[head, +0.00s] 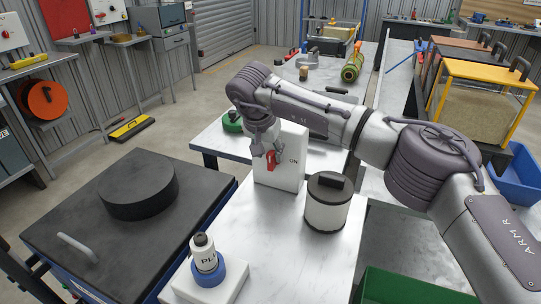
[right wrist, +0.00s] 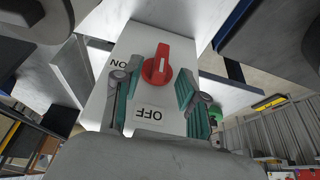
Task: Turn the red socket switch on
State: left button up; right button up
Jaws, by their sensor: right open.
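The red socket switch (head: 272,159) is a rotary knob on the face of a white box (head: 290,182) on the table, with "ON" printed to its right. In the right wrist view the red knob (right wrist: 156,68) shows on the white panel, with "ON" to its left and "OFF" below it, both upside down. My right gripper (head: 262,145) is at the panel by the knob. In the wrist view its two green-padded fingers (right wrist: 158,78) are open, one on each side of the knob, with visible gaps. My left gripper is not in view.
A white canister with a black lid (head: 327,204) stands right of the box. A bottle in a blue ring (head: 205,262) stands nearer, on a white block. A black round block (head: 139,191) lies on the dark cart at left. A green bin (head: 410,288) is at lower right.

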aim_at(270, 156)
jog(key=shift+x, duration=1.1)
jog(key=shift+w+f, duration=0.15)
jog(key=shift+f, duration=0.25)
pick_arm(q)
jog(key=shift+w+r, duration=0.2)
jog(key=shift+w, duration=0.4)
pick_arm(e)
grip_shut()
